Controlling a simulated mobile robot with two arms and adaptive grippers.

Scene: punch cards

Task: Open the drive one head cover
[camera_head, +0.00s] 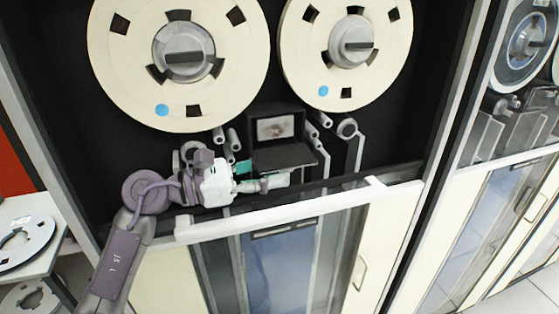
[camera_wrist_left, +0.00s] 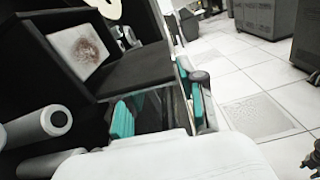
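The drive's head unit is a dark box with a pale, brown-stained square inside (camera_head: 275,128), between and below the two large reels. A dark grey flap, which looks like the head cover (camera_head: 285,156), juts outward below that opening. In the left wrist view the stained square (camera_wrist_left: 78,50) shows at upper left, with a dark panel (camera_wrist_left: 135,72) beside it. My left gripper (camera_head: 264,174) is at the flap's lower left edge. Its teal-padded fingers (camera_wrist_left: 160,110) stand apart, with a dark glassy surface seen between them. Contact cannot be told.
Two cream reels (camera_head: 228,75) (camera_head: 385,65) hang above. Metal rollers (camera_head: 346,128) stand on both sides of the head unit. A white rail (camera_head: 280,212) runs below my left gripper. Another drive (camera_head: 520,110) stands at right. The wrist view shows open tiled floor (camera_wrist_left: 250,105).

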